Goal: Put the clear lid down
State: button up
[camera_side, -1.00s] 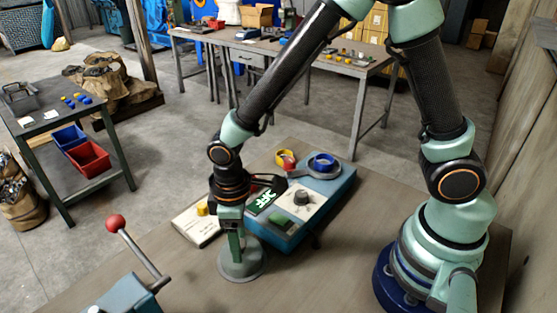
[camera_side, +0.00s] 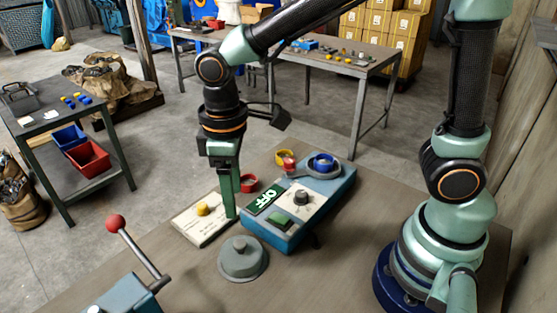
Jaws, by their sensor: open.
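A grey, see-through round lid (camera_side: 243,259) with a small knob on top sits flat on the table (camera_side: 335,245), in front of the blue control box. My gripper (camera_side: 230,215) hangs above and behind the lid, fingers pointing down, clear of it. It is open and holds nothing. In this view its fingers overlap the edge of the cream panel.
The blue control box (camera_side: 285,232) has an OFF sign, a green button, a dark knob and a blue ring. A cream panel (camera_side: 200,228) with a yellow button lies to its left. A red-knobbed lever (camera_side: 116,223) stands front left. The front right of the table is bare.

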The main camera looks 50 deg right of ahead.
jog(key=s+d+r+m+t, duration=0.1)
jog(key=d+r+m+t, duration=0.1)
jog(key=d, duration=0.6)
jog(key=s+d+r+m+t, duration=0.2)
jog(key=d+r+m, duration=0.3)
jog(key=d, duration=0.3)
jog(key=shift+d+r+m+t, duration=0.3)
jog(key=shift+r+t, duration=0.35)
jog(key=shift+t, duration=0.15)
